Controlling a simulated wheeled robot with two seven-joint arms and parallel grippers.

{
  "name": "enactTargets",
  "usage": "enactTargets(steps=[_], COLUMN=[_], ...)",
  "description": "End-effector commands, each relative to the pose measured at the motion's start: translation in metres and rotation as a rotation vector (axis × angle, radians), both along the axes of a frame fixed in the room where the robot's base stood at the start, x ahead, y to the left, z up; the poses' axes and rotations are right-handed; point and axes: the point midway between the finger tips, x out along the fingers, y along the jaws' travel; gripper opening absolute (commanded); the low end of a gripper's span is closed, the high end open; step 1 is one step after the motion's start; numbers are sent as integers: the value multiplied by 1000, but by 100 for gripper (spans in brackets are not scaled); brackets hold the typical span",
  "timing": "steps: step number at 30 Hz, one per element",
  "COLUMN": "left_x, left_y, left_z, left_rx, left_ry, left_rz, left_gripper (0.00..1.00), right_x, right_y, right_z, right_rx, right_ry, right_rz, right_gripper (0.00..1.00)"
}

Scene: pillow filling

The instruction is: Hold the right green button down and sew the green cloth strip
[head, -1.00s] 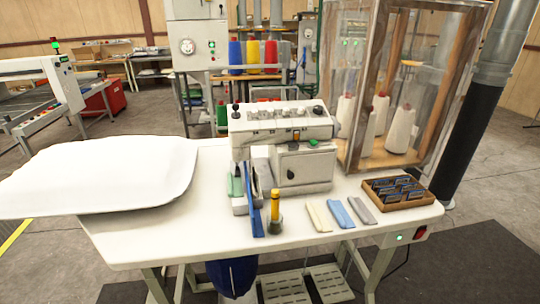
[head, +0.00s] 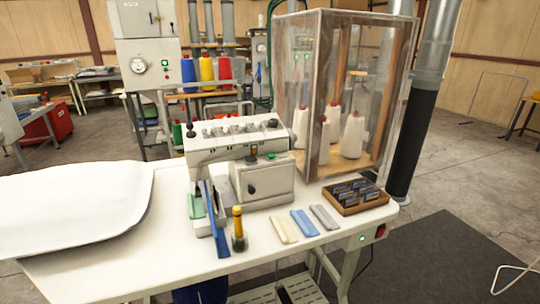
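The sewing machine (head: 238,160) stands on the white table in the middle of the head view. A green button (head: 271,155) shows on the right part of its body. A green cloth strip (head: 195,205) lies at the machine's left front, beside an upright blue strip (head: 215,222) that partly covers that area. Neither of my grippers is in view.
A white pillow (head: 70,205) covers the table's left. A yellow-topped tool (head: 238,228) stands before the machine. Cream, blue and grey strips (head: 304,222) lie right of it, near a wooden tray (head: 334,203). A clear cabinet (head: 300,95) with thread cones stands behind.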

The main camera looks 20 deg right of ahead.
Motion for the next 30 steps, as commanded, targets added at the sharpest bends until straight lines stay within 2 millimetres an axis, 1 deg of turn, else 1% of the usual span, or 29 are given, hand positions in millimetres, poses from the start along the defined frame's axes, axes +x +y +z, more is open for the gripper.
enactTargets(steps=[10,11,12,14,15,16,30], left_x=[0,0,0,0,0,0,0], left_y=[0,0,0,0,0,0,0], left_z=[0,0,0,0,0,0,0], left_rx=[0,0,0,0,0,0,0], left_ry=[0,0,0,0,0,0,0], left_rz=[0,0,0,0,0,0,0], left_gripper=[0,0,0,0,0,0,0], right_x=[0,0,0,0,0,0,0], right_y=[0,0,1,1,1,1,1], right_z=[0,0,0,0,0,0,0], right_rx=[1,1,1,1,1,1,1], right_ry=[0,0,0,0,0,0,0], right_rz=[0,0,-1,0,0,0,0], right_gripper=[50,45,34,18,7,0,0])
